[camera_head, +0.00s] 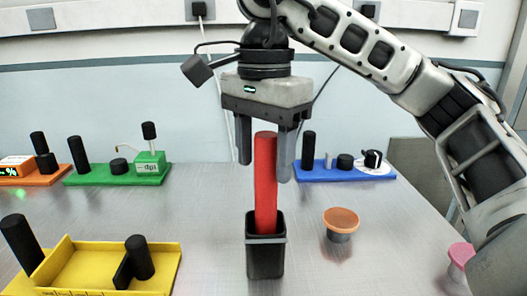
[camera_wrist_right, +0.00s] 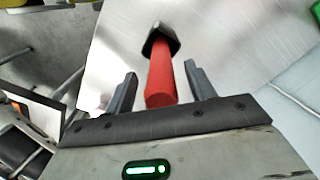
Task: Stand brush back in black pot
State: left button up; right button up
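The brush shows as a red handle (camera_head: 265,180) that stands nearly upright in the black pot (camera_head: 266,258) on the table. Its lower end is hidden inside the pot. My right gripper (camera_head: 264,170) is above the pot, pointing down, with its fingers apart on both sides of the handle's upper part. In the right wrist view the red handle (camera_wrist_right: 161,85) lies between the two open fingers (camera_wrist_right: 156,90), with a gap on each side, and the black pot (camera_wrist_right: 160,42) is beyond it. My left gripper is not in view.
An orange-topped knob (camera_head: 341,221) stands right of the pot, and a pink-topped one (camera_head: 461,254) is farther right. A yellow tray (camera_head: 92,262) is at the front left. Green (camera_head: 115,178), orange (camera_head: 52,180) and blue (camera_head: 335,175) bases with black posts stand behind.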

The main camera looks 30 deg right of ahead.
dwell(0.3)
pick_arm(q)
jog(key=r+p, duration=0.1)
jog(key=p, duration=0.4)
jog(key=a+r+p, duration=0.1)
jog(key=p, duration=0.1)
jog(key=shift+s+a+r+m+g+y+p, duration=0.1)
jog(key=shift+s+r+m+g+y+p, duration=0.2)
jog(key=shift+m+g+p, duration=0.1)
pick_arm(e)
notch_tip(320, 180, up, 16)
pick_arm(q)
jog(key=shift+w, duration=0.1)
